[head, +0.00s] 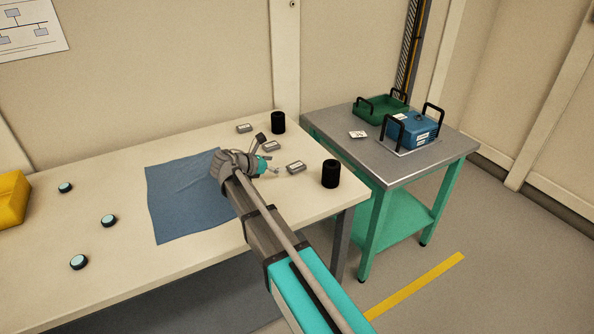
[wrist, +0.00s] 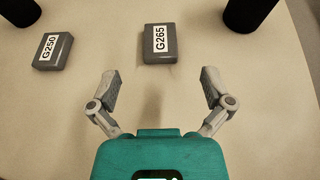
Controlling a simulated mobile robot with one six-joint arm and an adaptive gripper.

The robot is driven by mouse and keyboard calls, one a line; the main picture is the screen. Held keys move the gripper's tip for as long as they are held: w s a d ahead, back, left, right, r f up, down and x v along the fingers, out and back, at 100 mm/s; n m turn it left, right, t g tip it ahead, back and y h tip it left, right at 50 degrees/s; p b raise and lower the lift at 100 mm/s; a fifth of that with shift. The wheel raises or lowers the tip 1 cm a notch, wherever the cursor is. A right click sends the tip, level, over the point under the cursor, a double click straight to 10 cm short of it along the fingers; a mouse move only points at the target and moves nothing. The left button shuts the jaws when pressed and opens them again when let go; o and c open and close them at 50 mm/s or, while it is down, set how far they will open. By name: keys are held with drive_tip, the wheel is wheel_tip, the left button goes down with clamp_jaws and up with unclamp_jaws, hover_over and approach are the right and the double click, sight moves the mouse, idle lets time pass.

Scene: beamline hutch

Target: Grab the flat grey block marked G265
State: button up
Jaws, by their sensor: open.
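The flat grey block marked G265 (wrist: 160,44) lies on the table, label up, near the top middle of the wrist view. In the head view it appears to be the grey block (head: 295,167) just right of my gripper (head: 271,158); its marking is too small to read there. In the wrist view my gripper (wrist: 160,78) is open and empty. Its two fingers are spread left and right, with the G265 block ahead of them, roughly centred and not between the tips.
A similar block marked G250 (wrist: 52,51) lies left of G265. A third grey block (head: 244,128) is further back. Black cylinders (head: 278,122) (head: 331,173) stand on both sides beyond. A blue cloth (head: 182,195) lies left. A side table (head: 385,172) holds a green tray and blue box.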

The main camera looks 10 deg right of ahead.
sight(299, 164)
drive_tip(key=shift+b+x, duration=0.65)
drive_tip(key=shift+x, duration=1.65)
drive_tip(key=shift+b+x, duration=1.05)
drive_tip(key=shift+x, duration=1.55)
drive_tip(key=c, duration=1.2)
drive_tip(key=shift+c, duration=0.2)
drive_tip(key=shift+r, duration=0.25)
